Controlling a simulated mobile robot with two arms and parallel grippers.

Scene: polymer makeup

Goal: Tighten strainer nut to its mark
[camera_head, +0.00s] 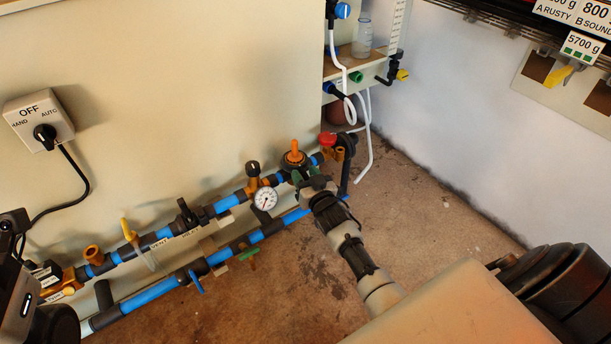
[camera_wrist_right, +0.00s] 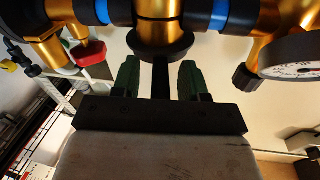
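In the right wrist view, a brass pipe fitting (camera_wrist_right: 158,14) has a round black nut (camera_wrist_right: 163,46) on its near end, which looks like the strainer nut. A narrow dark piece (camera_wrist_right: 160,78) extends from it between my fingers. My right gripper (camera_wrist_right: 158,76) is open, its two green fingers spread on either side of that piece, with gaps visible. In the head view, my right gripper (camera_head: 312,182) is at the upper pipe, just below the orange-topped fitting (camera_head: 294,156). The nut is hidden there by my gripper. I cannot make out a mark.
A pressure gauge (camera_head: 265,198) is left of my right gripper; a red cap (camera_head: 327,139) is just right of the orange-topped fitting. Blue pipes (camera_head: 155,291) with several valves run along the wall. A switch box (camera_head: 38,118) hangs left. The floor (camera_head: 400,220) to the right is clear.

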